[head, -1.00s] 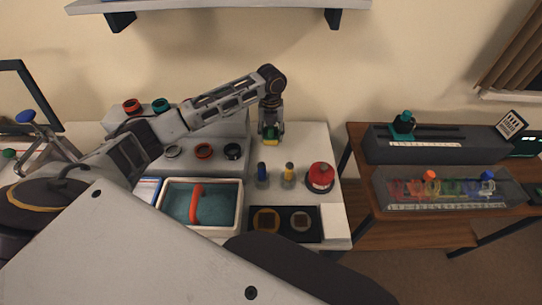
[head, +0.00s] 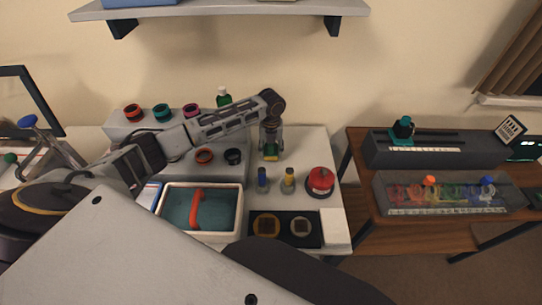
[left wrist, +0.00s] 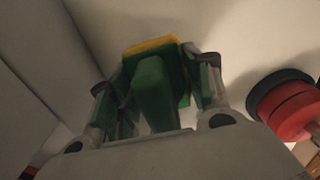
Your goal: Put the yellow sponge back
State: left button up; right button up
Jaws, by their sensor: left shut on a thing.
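My left gripper (head: 271,148) is over the back right part of the white table, behind two small bottles. It is shut on the yellow sponge (head: 270,153), a small yellow-and-green piece. In the left wrist view the sponge (left wrist: 152,46) shows a yellow edge and a green body between the two fingers of the left gripper (left wrist: 155,95). I cannot tell whether the sponge touches the table. My right gripper is not in view.
A blue-topped bottle (head: 262,181), a yellow-topped bottle (head: 288,181) and a red round container (head: 320,182) stand in front of the gripper. A basin (head: 240,205) and black tray (head: 283,240) lie nearer. A stepped grey stand (head: 230,170) is left.

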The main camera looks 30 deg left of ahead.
aim_at(271, 156)
pick_arm(q)
jog(key=shift+f, duration=1.85)
jog(key=shift+f, duration=0.15)
jog(key=o, duration=1.1)
notch_tip(271, 156, up, 12)
jog(key=shift+r, duration=0.15)
jog(key=shift+s+d, duration=0.1)
jog(key=shift+s, duration=0.05)
